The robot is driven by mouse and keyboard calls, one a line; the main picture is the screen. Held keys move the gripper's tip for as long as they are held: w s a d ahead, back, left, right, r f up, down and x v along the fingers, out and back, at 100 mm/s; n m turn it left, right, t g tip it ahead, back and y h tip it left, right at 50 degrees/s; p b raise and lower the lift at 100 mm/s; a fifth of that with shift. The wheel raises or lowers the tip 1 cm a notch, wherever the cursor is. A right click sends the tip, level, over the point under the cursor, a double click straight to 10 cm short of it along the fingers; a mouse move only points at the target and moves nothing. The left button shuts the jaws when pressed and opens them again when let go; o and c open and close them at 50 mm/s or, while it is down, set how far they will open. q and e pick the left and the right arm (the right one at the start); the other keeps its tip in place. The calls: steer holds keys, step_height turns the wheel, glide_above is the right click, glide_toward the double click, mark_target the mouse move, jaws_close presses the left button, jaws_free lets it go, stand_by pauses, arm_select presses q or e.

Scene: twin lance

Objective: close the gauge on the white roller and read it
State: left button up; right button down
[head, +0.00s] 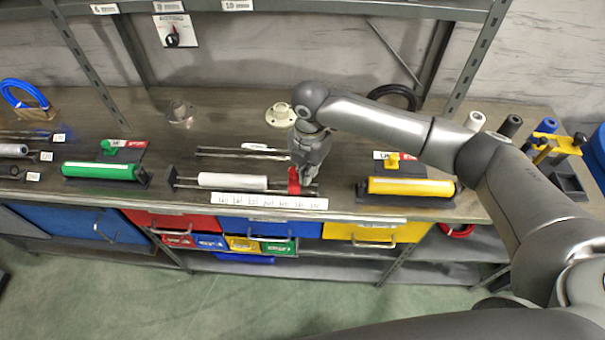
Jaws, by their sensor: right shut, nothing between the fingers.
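The white roller (232,181) lies across a dark stand with rails, in the middle of the workbench. A red slider (294,184) sits on the rails to the right of the roller; a gap seems to separate it from the roller's right end. A white strip with printed numbers (268,201) runs along the front; its figures are too small to read surely. My right gripper (303,178) points down at the red slider, shut with nothing between its fingers. I cannot tell whether it touches the slider, which it partly hides. My left gripper is not in view.
A green roller (96,170) on its stand is to the left, a yellow roller (411,187) to the right. Behind stand a pale flanged disc (280,115) and a glassy round piece (180,113). Coloured drawers (270,228) hang below the bench edge.

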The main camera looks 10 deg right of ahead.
mark_target(295, 171)
steer(key=shift+a, duration=0.15)
steer(key=shift+w+a, duration=0.2)
steer(key=shift+a, duration=0.4)
steer(key=shift+w+a, duration=0.2)
steer(key=shift+a, duration=0.35)
steer(key=shift+a+p, duration=0.15)
steer(key=shift+p, duration=0.15)
steer(key=shift+a, duration=0.1)
